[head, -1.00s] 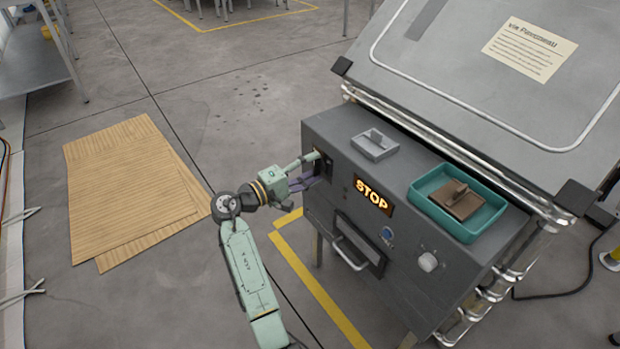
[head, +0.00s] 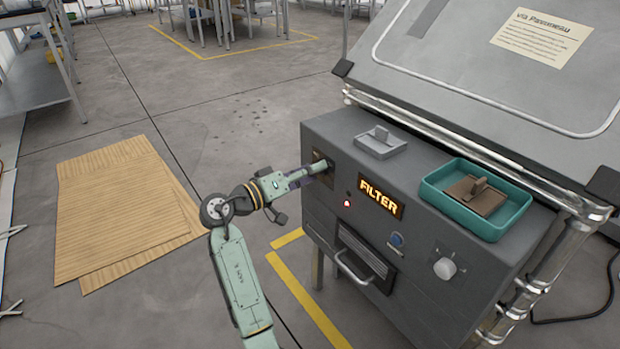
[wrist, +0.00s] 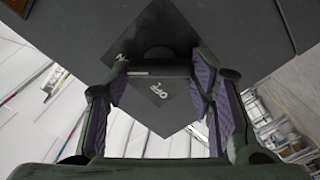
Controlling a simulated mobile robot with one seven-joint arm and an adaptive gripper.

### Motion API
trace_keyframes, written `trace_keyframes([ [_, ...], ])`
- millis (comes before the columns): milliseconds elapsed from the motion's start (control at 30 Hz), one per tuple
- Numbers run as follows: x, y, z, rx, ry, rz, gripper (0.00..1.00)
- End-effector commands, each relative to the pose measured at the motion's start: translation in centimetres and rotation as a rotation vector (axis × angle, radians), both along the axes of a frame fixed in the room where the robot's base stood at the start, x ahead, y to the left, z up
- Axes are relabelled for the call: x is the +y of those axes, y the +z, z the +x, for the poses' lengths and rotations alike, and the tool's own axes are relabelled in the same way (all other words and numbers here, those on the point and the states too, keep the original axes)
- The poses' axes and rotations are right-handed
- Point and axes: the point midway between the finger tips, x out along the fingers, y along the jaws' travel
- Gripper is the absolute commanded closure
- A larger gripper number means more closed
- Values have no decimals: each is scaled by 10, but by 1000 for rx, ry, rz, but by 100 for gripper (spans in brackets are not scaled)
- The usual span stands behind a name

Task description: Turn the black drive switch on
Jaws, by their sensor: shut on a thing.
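A second label on the plate is partly cut off by a finger. In the head view my gripper (head: 322,170) is at the upper left of the grey machine's front (head: 320,207) and hides most of the switch. My gripper (wrist: 160,88) is shut on the switch. The display (head: 380,198) reads FILTER in lit letters. A small red light (head: 347,204) glows left of it.
On the machine's top are a grey tray (head: 381,152) and a teal tray (head: 441,216) holding a brown piece (head: 475,195). Wooden sheets (head: 115,205) lie on the floor at left.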

Motion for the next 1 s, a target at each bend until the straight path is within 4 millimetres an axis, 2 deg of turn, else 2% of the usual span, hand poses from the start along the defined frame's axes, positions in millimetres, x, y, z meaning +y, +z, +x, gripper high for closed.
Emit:
trace_keyframes([
  [567, 0, 0, 0, -29, -1, 23, 78],
  [600, 0, 0, 0, -29, -1, 23, 50],
  [900, 0, 0, 0, -28, -1, 21, 30],
  [1000, 0, 0, 0, -28, -1, 21, 30],
])
